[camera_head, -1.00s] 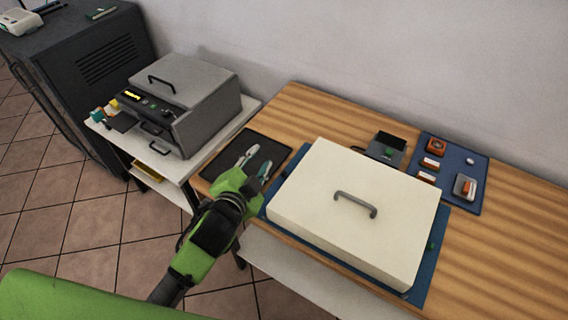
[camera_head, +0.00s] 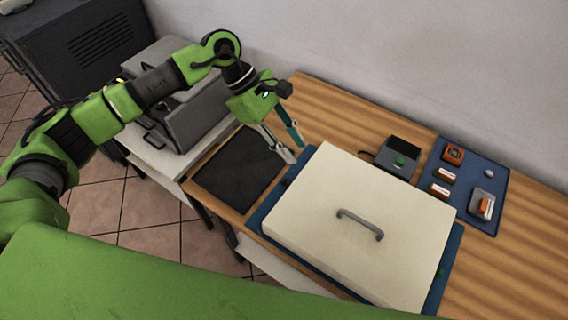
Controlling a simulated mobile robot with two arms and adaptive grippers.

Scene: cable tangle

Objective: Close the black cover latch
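A small grey box with a black top part (camera_head: 400,147) and a green spot on its front stands on the wooden table behind the large cream cover. I cannot tell which part of it is the latch, or whether it is open. The cream cover (camera_head: 330,215) has a grey handle and lies on a blue mat. My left gripper (camera_head: 295,152) points down at the cream cover's far left corner, left of the small box and apart from it. Its two fingers are spread with nothing between them. My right gripper is not in view.
A black tray (camera_head: 236,175) lies at the table's left end. A blue mat (camera_head: 466,206) at the right holds several small orange and white parts. A grey machine (camera_head: 190,115) stands on the side table, partly hidden by my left arm.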

